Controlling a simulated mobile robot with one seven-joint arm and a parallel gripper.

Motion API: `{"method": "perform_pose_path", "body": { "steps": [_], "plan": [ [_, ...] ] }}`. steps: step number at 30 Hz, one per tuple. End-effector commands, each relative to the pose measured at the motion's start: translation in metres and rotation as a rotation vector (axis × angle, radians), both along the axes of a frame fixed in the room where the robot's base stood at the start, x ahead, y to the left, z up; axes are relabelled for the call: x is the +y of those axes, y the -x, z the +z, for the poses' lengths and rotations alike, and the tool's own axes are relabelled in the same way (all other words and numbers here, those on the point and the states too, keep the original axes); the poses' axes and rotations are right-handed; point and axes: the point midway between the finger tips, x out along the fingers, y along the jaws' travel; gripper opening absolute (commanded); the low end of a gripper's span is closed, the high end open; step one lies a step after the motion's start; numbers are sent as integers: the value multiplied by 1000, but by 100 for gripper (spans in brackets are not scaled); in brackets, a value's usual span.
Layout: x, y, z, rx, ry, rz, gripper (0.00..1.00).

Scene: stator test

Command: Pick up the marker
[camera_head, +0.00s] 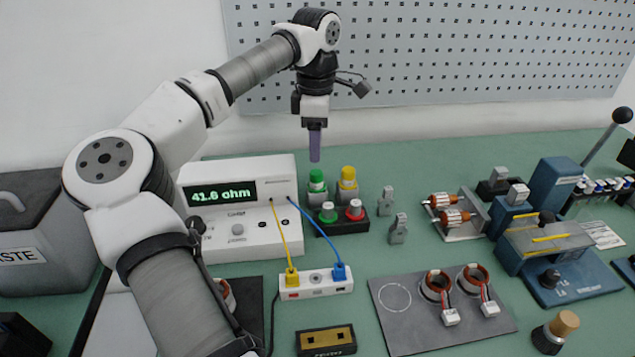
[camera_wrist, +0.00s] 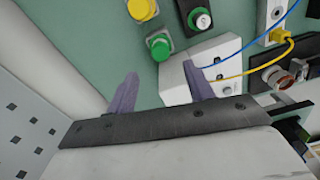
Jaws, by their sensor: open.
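No pen-like marker can be made out for certain in either view. A short black piece with a tan top (camera_head: 555,332) stands at the front right; I cannot tell if it is the marker. My gripper (camera_head: 315,158) points down in the air near the green-topped button (camera_head: 317,182), with nothing seen in it. In the wrist view my gripper (camera_wrist: 159,69) has its two purple fingers wide apart. The green button (camera_wrist: 160,46) and the yellow button (camera_wrist: 142,9) appear beyond the fingertips.
A white meter (camera_head: 240,215) reading 41.6 ohm has cables to a white socket block (camera_head: 316,292). A grey mat (camera_head: 400,330) bears copper coils. Blue fixtures (camera_head: 565,270) stand at right, a pegboard (camera_head: 430,45) behind and a grey waste bin (camera_head: 40,225) at left.

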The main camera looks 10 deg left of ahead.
Motion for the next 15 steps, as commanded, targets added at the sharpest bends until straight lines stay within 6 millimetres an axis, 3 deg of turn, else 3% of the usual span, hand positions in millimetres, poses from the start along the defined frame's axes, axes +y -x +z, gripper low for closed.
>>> {"method": "perform_pose_path", "body": {
  "steps": [4,15],
  "plan": [
    [-1,0,-25,0,3,-1,52],
    [-1,2,-52,0,4,-2,52]
  ]
}}
